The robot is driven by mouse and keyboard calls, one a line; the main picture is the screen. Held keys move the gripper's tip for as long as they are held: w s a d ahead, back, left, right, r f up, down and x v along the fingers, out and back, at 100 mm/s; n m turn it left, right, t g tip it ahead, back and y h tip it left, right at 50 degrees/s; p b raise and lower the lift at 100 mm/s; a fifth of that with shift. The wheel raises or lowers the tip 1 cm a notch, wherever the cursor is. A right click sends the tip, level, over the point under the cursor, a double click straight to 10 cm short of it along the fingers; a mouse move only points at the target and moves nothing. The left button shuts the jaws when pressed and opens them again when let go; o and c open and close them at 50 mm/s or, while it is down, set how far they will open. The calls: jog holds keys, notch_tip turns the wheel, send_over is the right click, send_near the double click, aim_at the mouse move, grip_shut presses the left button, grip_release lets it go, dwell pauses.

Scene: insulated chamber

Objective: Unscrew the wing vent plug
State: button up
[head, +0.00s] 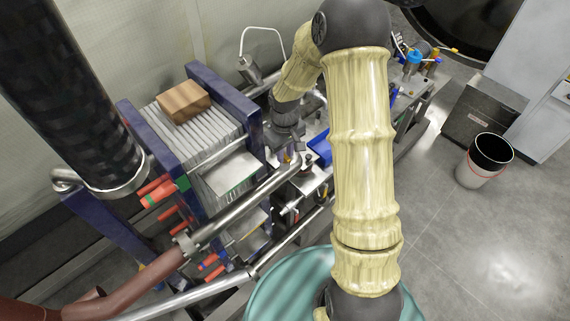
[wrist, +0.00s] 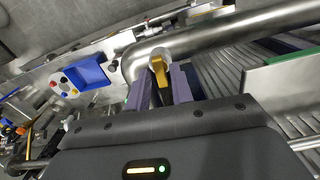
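The wing vent plug (wrist: 158,68) is a small gold-yellow piece at the end of a shiny steel pipe (wrist: 215,38) in the wrist view. My gripper (wrist: 163,85) is at the plug, with one purple finger on each side of it. The fingers look very close to its sides, but I cannot tell if they press on it. In the head view my gripper (head: 289,158) points down beside the bent end of the pipe (head: 270,183). The plug is not clearly visible there.
A filter press with stacked pale plates (head: 195,130) and a brown block (head: 184,102) on top stands left of my gripper. A blue tray (wrist: 84,74) lies beyond the pipe. A white bin (head: 484,160) stands on open floor at right.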

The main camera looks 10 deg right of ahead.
aim_at(285, 155)
jog(key=shift+r+p, duration=1.95)
jog(key=shift+r, duration=0.65)
jog(key=shift+w+f+b, duration=0.15)
jog(key=shift+f+b, duration=0.05)
jog(key=shift+b, duration=0.95)
jog(key=b, duration=0.3)
jog(key=shift+w+d+r, duration=0.1)
jog(key=b, duration=0.2)
jog(key=shift+r+b, duration=0.35)
jog(key=shift+b, duration=0.05)
jog(key=shift+s+r+b, duration=0.25)
jog(key=shift+r+b, duration=0.3)
jog(key=shift+r, duration=0.1)
jog(key=shift+f, duration=0.1)
jog(key=shift+f+p, duration=1.85)
jog(key=shift+f, duration=1.6)
